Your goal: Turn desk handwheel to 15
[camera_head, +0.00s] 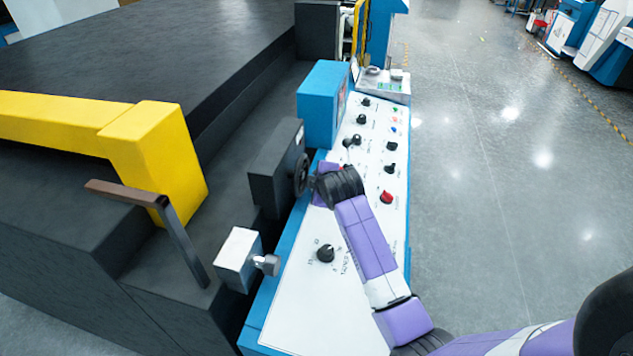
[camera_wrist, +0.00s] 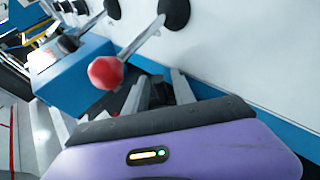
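The handwheel (camera_head: 301,174) is a dark wheel on the side of a dark grey box (camera_head: 274,168) at the desk's left edge. Its scale cannot be read. My gripper (camera_head: 317,184) is right beside the wheel in the head view, and the arm hides part of the wheel's right side. Whether they touch cannot be told. In the wrist view my gripper's two grey fingers (camera_wrist: 161,88) stand apart, with no clear object held between them. The wheel cannot be made out in that view.
The white desk panel (camera_head: 290,309) carries several black knobs, including one in front (camera_head: 325,253), and a red knob (camera_head: 386,197). A blue box (camera_head: 323,105) stands behind the wheel. A red ball lever (camera_wrist: 105,72) is close to the fingers. Open floor (camera_head: 500,190) lies right.

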